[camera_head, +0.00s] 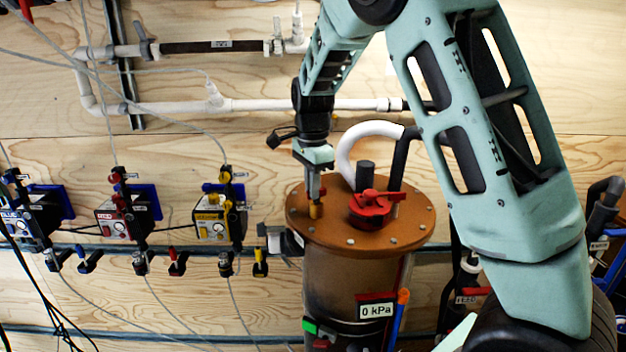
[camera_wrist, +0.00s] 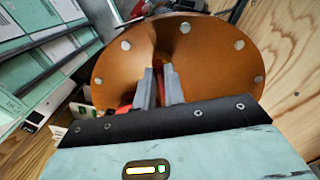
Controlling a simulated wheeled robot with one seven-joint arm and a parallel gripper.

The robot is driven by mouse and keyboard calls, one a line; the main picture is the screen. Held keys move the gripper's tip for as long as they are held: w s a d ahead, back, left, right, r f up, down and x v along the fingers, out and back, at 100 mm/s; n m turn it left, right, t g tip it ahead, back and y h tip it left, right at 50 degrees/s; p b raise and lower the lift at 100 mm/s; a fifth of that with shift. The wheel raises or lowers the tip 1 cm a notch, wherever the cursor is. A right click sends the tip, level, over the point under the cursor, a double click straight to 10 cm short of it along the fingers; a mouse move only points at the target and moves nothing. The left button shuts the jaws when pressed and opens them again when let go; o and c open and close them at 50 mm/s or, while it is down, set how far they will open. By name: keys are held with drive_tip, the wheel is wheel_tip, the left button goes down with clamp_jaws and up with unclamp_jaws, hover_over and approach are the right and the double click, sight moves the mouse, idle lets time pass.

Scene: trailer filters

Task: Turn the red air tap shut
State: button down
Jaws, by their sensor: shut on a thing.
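A small tap with a red handle (camera_head: 177,262) hangs on the wall rail, below a box labelled RED (camera_head: 117,222). A larger red valve with a lever (camera_head: 372,207) sits on the brown round lid (camera_head: 415,225) of a canister. My gripper (camera_head: 315,195) points down at the lid's left part, left of that valve and well to the right of the small red tap.
A blue-handled tap (camera_head: 88,260) and a yellow-handled tap (camera_head: 260,263) are on the same rail. Thin hoses hang in front of the boxes. A gauge reading 0 kPa (camera_head: 376,311) is on the canister front. A white curved hose (camera_head: 350,150) stands behind the lid.

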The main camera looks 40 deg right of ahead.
drive_tip(key=shift+w+d+r+m+p, duration=0.15)
drive_tip(key=shift+m+p, duration=0.5)
drive_tip(key=shift+m, duration=0.45)
drive_tip(key=shift+w+m+p, duration=0.1)
drive_tip(key=shift+m+p, duration=0.5)
drive_tip(key=shift+m, duration=0.5)
drive_tip(key=c, duration=1.5)
unclamp_jaws()
wheel_tip(320, 180, up, 17)
drive_tip(key=b, duration=0.4)
drive_tip(key=shift+r, duration=0.15)
